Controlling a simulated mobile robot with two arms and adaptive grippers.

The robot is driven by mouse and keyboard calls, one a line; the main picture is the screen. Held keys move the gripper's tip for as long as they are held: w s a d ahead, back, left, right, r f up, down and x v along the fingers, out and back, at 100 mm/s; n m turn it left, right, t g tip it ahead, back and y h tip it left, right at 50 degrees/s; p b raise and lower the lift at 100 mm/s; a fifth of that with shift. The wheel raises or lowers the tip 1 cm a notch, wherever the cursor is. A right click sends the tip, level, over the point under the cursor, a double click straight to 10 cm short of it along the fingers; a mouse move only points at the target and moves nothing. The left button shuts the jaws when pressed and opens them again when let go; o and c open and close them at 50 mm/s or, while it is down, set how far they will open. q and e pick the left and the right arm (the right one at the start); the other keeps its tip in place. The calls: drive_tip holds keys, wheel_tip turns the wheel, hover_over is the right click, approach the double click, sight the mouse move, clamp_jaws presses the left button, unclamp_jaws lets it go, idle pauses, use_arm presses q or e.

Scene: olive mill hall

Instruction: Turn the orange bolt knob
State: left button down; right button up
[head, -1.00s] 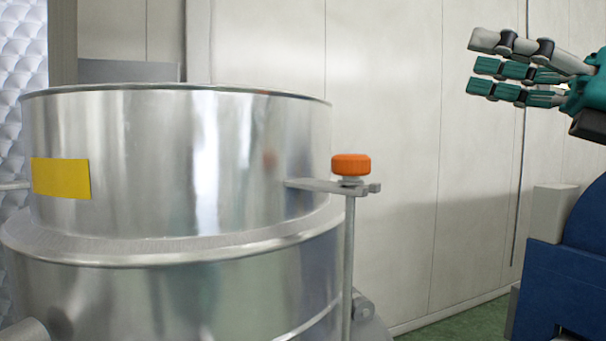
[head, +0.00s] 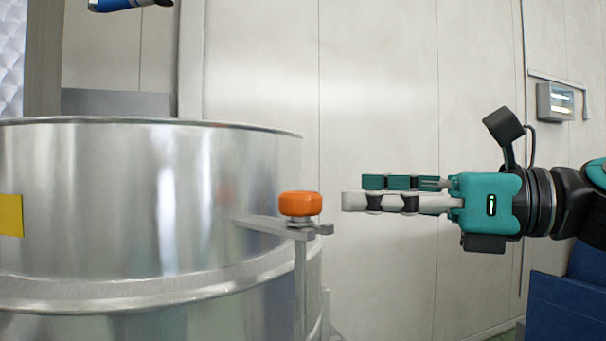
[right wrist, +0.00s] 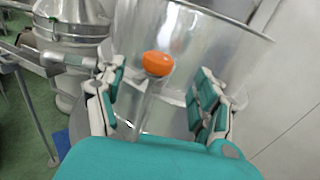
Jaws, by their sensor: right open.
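The orange bolt knob (head: 300,204) sits on top of an upright bolt rod, above a metal bracket (head: 277,227) on the side of the big steel drum (head: 150,200). My right gripper (head: 352,191) comes in level from the right, its fingertips pointing at the knob with a small gap in the head view. In the right wrist view the orange knob (right wrist: 157,64) shows ahead, between the lines of the spread fingers (right wrist: 160,88). The gripper is open and holds nothing. My left gripper is not seen.
A yellow label (head: 11,215) is on the drum's left side. A pale panelled wall (head: 390,90) stands behind, with a small grey box (head: 561,102) on it at right. Another steel vessel (right wrist: 72,25) shows in the wrist view. Right of the drum is free room.

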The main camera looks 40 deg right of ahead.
sight(320, 193)
drive_tip(key=p+x, duration=0.2)
drive_tip(key=x, duration=0.4)
drive_tip(key=shift+w+a+r, duration=0.1)
drive_tip(key=shift+w+a, duration=0.1)
drive_tip(key=shift+x, duration=0.8)
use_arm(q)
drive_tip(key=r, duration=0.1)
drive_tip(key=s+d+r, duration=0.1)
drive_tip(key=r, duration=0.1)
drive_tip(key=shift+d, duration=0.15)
use_arm(e)
drive_tip(key=c, duration=1.2)
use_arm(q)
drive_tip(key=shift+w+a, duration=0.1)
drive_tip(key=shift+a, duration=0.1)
